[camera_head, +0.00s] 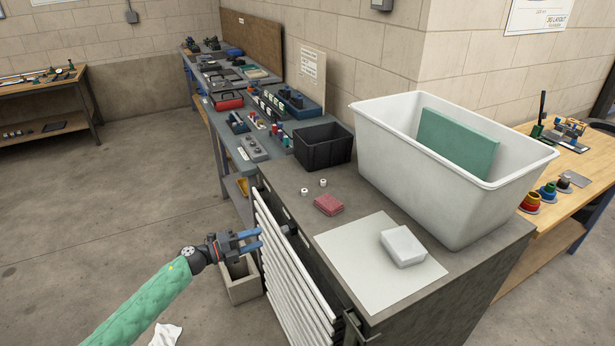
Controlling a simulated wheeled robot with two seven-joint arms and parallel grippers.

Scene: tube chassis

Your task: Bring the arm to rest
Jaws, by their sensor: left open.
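My left arm (140,308), in a green sleeve, comes in from the lower left. My left gripper (258,239) has blue fingers that are parted, with nothing seen between them. It points right, in front of the light slatted front of the grey cabinet (290,270). In the picture its fingertips overlap the slats' left edge; whether they touch cannot be told. My right arm and gripper are not in view.
The cabinet top holds a white tub (400,160) with a green block (457,145), a black crate (322,148), a red pad (328,205) and a white block (403,246). Floor to the left is open.

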